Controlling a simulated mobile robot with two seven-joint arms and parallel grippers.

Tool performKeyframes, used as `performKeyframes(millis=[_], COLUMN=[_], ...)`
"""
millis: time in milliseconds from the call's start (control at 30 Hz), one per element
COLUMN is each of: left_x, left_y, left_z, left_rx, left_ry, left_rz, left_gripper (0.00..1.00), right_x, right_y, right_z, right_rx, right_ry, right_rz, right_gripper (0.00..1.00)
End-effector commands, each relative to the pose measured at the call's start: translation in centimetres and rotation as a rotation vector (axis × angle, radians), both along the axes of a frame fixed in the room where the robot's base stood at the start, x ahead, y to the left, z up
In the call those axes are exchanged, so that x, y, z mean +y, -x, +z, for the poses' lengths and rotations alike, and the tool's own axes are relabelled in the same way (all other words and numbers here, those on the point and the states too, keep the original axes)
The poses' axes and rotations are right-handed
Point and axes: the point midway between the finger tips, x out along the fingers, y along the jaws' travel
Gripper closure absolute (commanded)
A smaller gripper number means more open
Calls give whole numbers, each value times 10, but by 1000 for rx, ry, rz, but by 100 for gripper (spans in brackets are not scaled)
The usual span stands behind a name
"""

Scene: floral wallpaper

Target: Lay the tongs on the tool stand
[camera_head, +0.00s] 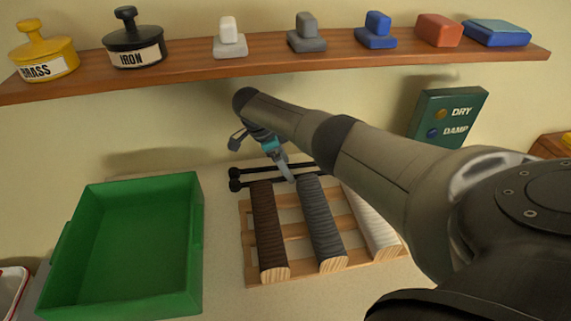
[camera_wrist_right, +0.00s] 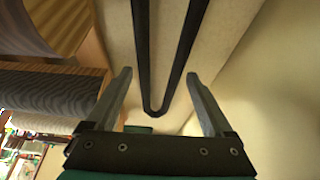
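Black tongs (camera_head: 262,183) with two round ends lie behind the wooden rack. In the right wrist view the tongs (camera_wrist_right: 153,108) show as two black bars joined in a U bend. My right gripper (camera_head: 288,174) is over the tongs; its far side is partly hidden by the arm. In the right wrist view my right gripper (camera_wrist_right: 158,74) is open, with the U bend between its fingers and a gap on both sides. I cannot make out a separate tool stand. My left gripper is not in view.
The wooden rack (camera_head: 289,228) carries brown, grey and white bars in front of the tongs. A green tray (camera_head: 128,303) stands left. A shelf (camera_head: 190,69) with weights and blocks runs above. A green DRY/DAMP box (camera_head: 446,118) is at the right.

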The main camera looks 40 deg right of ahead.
Motion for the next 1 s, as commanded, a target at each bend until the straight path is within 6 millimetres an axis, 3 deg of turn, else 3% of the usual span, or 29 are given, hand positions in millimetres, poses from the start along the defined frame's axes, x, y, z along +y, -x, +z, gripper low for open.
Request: performKeyframes(millis=[100,367,567,633,1000], left_x=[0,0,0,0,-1], left_y=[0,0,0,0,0], left_z=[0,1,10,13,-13], left_rx=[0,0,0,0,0], left_ry=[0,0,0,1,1], left_rz=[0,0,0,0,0], left_gripper=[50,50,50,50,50], right_x=[0,0,8,14,70], right_y=[0,0,-5,-9,-39], right_z=[0,2,24,35,28], right_rx=[0,-1,-4,-5,-1], right_ry=[0,0,-2,-3,-3], right_rz=[0,0,1,2,1], right_gripper=[0,0,0,0,0])
